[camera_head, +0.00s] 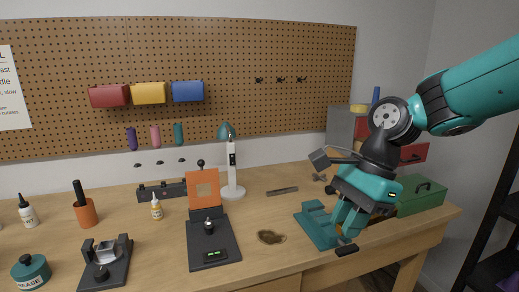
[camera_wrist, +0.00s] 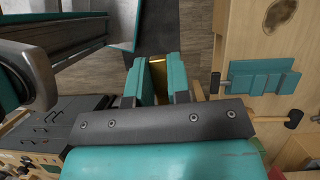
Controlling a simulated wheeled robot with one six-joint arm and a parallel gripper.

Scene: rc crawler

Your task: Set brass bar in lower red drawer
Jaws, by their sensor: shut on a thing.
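My gripper (camera_head: 350,222) is low over the right end of the bench, beside a teal stand (camera_head: 316,228). In the wrist view my gripper (camera_wrist: 158,82) has its teal fingers closed on the brass bar (camera_wrist: 157,72), which shows as a narrow gold strip between them. I cannot make out the bar in the head view. A red drawer front (camera_head: 414,153) with a dark handle shows behind my arm at the right. My arm hides part of it and of the grey cabinet (camera_head: 340,130), so I cannot tell whether it is open.
A green box (camera_head: 420,194) with a handle stands at the bench's right end. The teal stand also shows in the wrist view (camera_wrist: 262,80), with a hammer (camera_wrist: 292,119) nearby. A black stand with an orange plate (camera_head: 203,188) and a lamp (camera_head: 234,190) stand further left.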

